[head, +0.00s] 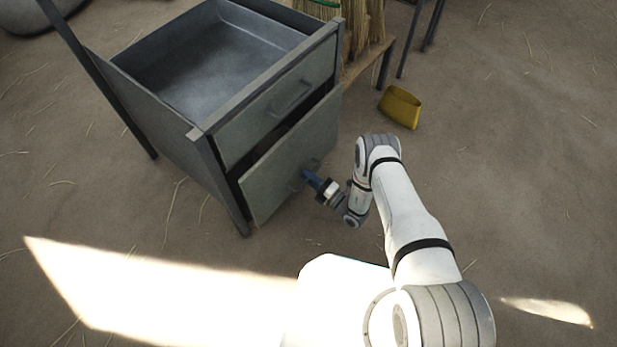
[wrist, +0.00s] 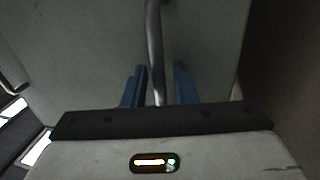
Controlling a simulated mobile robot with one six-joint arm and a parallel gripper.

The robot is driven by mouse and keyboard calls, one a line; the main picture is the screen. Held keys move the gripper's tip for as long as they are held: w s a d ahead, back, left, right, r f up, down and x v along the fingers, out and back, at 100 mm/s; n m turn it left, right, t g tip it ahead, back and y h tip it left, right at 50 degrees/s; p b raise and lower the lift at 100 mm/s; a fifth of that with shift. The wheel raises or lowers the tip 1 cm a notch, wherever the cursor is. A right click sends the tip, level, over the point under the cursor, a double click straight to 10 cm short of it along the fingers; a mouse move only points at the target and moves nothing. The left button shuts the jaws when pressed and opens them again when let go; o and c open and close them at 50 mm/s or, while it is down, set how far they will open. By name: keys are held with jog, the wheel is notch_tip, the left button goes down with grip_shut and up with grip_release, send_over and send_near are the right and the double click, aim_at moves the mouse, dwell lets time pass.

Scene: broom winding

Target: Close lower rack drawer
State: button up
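The lower rack drawer (head: 272,178) is slightly open, its grey front standing out from the rack frame with a dark gap along its left side. My gripper (head: 307,175) is at this drawer's handle, low on the right side of the rack. In the wrist view the drawer front (wrist: 80,60) fills most of the picture. The metal handle bar (wrist: 154,45) runs down between the two blue fingers of my gripper (wrist: 159,88). The fingers are apart, with visible room on both sides of the bar. The lower end of the bar is hidden behind the gripper body.
The upper drawer (head: 277,107) sits above, appearing shut, under the rack's open tray top (head: 205,70). A yellow dustpan-like piece (head: 400,107) lies on the floor to the right, near a wooden stand (head: 365,62) with straw bundles (head: 362,25). The floor right of my arm is clear.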

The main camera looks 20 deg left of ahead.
jog(key=shift+c, duration=0.5)
grip_shut()
